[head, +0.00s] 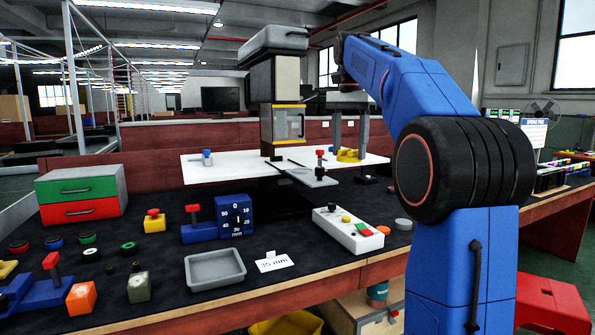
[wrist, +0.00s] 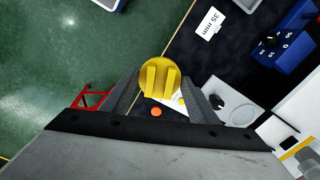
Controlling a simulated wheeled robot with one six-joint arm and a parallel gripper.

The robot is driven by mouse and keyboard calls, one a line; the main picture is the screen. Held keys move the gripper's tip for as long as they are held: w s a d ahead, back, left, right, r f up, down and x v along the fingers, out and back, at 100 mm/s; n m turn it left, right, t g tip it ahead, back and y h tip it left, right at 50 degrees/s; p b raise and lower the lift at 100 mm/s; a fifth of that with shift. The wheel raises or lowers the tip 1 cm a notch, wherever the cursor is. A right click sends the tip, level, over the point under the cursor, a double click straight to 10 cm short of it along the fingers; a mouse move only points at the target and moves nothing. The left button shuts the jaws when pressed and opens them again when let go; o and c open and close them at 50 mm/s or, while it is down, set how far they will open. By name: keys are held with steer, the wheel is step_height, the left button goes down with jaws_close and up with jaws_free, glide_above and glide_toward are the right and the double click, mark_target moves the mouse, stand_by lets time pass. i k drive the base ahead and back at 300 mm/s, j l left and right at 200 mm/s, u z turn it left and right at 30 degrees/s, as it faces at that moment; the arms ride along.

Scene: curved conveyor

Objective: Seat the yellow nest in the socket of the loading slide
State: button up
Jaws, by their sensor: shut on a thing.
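My gripper (head: 349,134) points down at the right of the press and is shut on the yellow nest (head: 350,155). In the wrist view the nest (wrist: 160,78) is a round yellow disc with upright ribs, between the two grey fingers of my gripper (wrist: 160,90). It hangs in the air.
The press (head: 279,85) stands behind the slide on the white table (head: 225,168). A button box (head: 347,231), an empty grey tray (head: 214,268), a "35 mm" card (head: 274,262) and a blue dial block (head: 235,215) occupy the dark bench. The green floor (wrist: 70,60) shows beyond its edge.

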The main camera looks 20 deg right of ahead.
mark_target(315, 177)
steer(key=i, duration=1.05)
